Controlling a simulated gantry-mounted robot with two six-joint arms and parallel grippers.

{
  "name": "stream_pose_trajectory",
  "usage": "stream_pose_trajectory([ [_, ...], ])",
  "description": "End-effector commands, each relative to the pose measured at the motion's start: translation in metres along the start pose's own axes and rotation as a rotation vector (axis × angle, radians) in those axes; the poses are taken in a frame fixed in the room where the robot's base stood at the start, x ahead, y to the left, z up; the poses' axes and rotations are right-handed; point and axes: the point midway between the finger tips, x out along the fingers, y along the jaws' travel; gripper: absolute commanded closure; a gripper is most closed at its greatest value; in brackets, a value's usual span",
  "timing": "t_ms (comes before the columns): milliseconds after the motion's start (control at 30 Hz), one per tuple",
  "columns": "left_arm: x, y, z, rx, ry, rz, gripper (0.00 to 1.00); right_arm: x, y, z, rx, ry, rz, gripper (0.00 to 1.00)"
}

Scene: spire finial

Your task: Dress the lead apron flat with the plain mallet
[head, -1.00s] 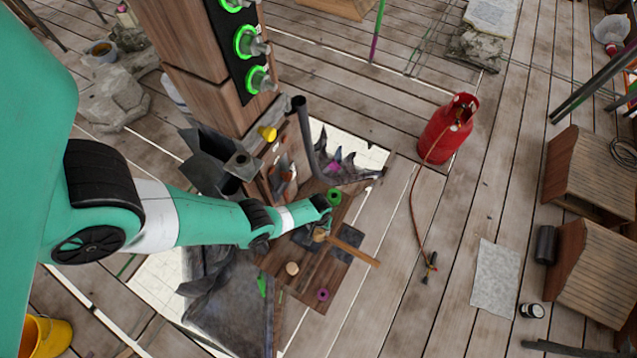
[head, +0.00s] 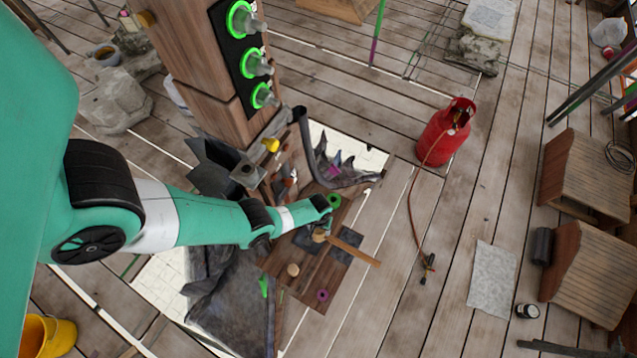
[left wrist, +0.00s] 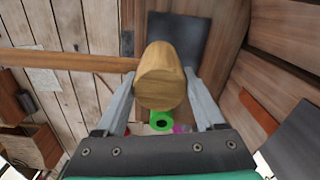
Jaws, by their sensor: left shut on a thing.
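The plain wooden mallet has a pale barrel head (left wrist: 162,80) and a long straight handle (head: 356,252). My left gripper (head: 322,224) is shut on the mallet head; the wrist view shows a finger on each side of it. The handle sticks out to the right in the head view. Dark grey sheet metal (head: 345,243) lies partly hidden under the mallet, over the wooden board; a dark sheet also shows behind the mallet head in the left wrist view (left wrist: 182,42). A larger crumpled grey sheet (head: 235,305) lies at lower left. I cannot tell which is the lead apron.
A wooden post (head: 185,50) carries green-ringed fittings above the work spot. A dark curved pipe (head: 306,140) stands behind the gripper. A red gas cylinder (head: 443,135) with a hose stands right on open planks.

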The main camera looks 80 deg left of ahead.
Motion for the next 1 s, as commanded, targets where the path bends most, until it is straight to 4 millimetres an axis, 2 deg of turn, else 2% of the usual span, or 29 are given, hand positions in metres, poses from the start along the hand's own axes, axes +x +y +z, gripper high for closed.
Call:
stream_pose_trajectory([
  [367, 0.002, 0.0, 0.0, 0.0, 0.001, 0.001, 1.0, -0.001, 0.0, 0.002, 0.0, -0.001, 0.0, 0.5],
  [467, 0.009, 0.0, 0.0, 0.0, 0.001, 0.001, 1.0, -0.007, 0.0, 0.007, 0.0, -0.001, 0.0, 0.5],
  [800, 0.053, 0.0, 0.0, 0.0, 0.001, 0.001, 1.0, -0.04, 0.0, 0.037, 0.0, -0.001, 0.0, 0.5],
  [867, 0.045, 0.0, 0.0, 0.0, 0.001, 0.001, 1.0, -0.034, 0.0, 0.032, 0.0, -0.002, 0.0, 0.5],
  [1000, 0.046, 0.0, 0.0, 0.0, 0.001, 0.0, 1.0, -0.034, 0.0, 0.031, 0.0, 0.0, 0.0, 0.5],
])
